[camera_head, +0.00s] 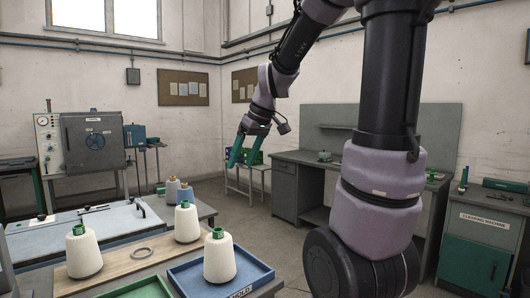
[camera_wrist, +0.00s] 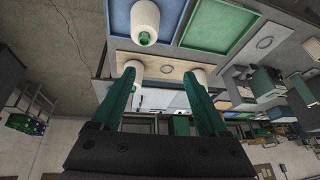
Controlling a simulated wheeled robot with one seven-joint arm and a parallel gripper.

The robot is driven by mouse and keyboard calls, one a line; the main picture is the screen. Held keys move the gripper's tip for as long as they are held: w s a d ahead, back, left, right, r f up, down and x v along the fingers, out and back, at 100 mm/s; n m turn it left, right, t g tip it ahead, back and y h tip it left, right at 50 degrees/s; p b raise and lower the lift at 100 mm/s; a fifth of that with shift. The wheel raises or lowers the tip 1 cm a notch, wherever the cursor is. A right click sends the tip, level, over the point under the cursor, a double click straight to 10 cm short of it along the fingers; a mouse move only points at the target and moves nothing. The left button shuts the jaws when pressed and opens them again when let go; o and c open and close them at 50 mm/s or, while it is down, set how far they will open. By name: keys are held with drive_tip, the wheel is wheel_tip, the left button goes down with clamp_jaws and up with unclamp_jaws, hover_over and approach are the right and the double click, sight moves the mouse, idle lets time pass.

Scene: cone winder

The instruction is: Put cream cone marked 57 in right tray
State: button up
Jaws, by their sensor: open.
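My gripper (camera_head: 240,160) is raised in the air beyond the bench, with its green fingers apart and nothing between them. The open fingers also show in the wrist view (camera_wrist: 162,80). One cream cone (camera_head: 220,262) with a green top stands upright in the blue tray (camera_head: 262,268), the right one in the head view. Two more cream cones stand on the wooden board, one at the left (camera_head: 84,257) and one farther back (camera_head: 187,225). No number is readable on any cone. The green tray (camera_head: 150,284) is left of the blue one, partly cut off.
A grey ring (camera_head: 142,253) lies on the board (camera_head: 115,262) between the cones. A grey desk (camera_head: 300,190) and a green cabinet (camera_head: 478,240) are to the right. Open floor lies between bench and desk.

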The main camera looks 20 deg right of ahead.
drive_tip(key=s+r+m+t+h, duration=0.1)
drive_tip(key=s+r+m+t, duration=0.2)
drive_tip(key=s+m, duration=0.6)
drive_tip(key=s+r, duration=0.1)
drive_tip(key=s, duration=0.5)
drive_tip(key=shift+d+r, duration=0.3)
drive_tip(key=shift+d, duration=0.1)
